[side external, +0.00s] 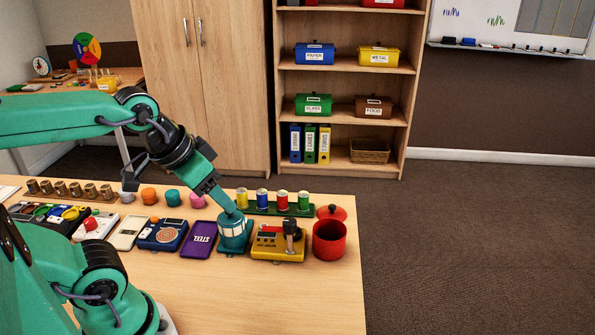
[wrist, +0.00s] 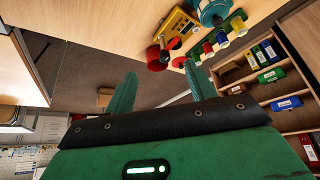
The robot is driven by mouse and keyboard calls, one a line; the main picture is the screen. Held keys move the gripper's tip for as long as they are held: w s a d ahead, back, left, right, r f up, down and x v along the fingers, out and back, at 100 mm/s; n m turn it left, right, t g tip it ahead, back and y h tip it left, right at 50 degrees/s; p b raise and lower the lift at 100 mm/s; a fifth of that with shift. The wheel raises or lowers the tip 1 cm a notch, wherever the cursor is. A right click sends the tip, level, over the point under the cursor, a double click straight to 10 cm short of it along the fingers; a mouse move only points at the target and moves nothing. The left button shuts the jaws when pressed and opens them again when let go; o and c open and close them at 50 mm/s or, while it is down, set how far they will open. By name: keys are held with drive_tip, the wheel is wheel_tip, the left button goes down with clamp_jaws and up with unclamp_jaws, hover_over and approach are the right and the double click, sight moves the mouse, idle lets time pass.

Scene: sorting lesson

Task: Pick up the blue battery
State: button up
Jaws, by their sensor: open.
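The blue battery (side external: 262,197) stands upright in a green rack (side external: 270,211), between a yellow battery (side external: 241,198) and a red battery (side external: 282,199). It also shows small in the wrist view (wrist: 222,39), beyond the fingertips. My gripper (side external: 227,205) is left of the blue battery in the side view and appears just above a teal device. In the wrist view my gripper (wrist: 161,84) has its two green fingers wide apart with nothing between them. In the side view I cannot tell whether the fingers touch the teal device.
A green battery (side external: 303,201) ends the row. The teal device (side external: 235,239), a yellow device (side external: 278,246) and a red pot (side external: 329,238) stand in front of the rack. A purple steel box (side external: 198,240) lies left. The table's front (side external: 270,300) is bare.

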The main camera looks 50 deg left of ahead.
drive_tip(key=shift+w, duration=0.1)
drive_tip(key=n+g, duration=0.3)
drive_tip(key=g, duration=0.2)
hover_over(262, 191)
wheel_tip(262, 191, down, 15)
drive_tip(key=shift+d+f, duration=0.1)
drive_tip(key=shift+f, duration=0.05)
drive_tip(key=shift+w+a+f+g, duration=0.1)
drive_tip(key=shift+a+f+g, duration=0.1)
drive_tip(key=shift+g, duration=0.1)
drive_tip(key=shift+f, duration=0.15)
drive_tip(key=shift+f, duration=1.2)
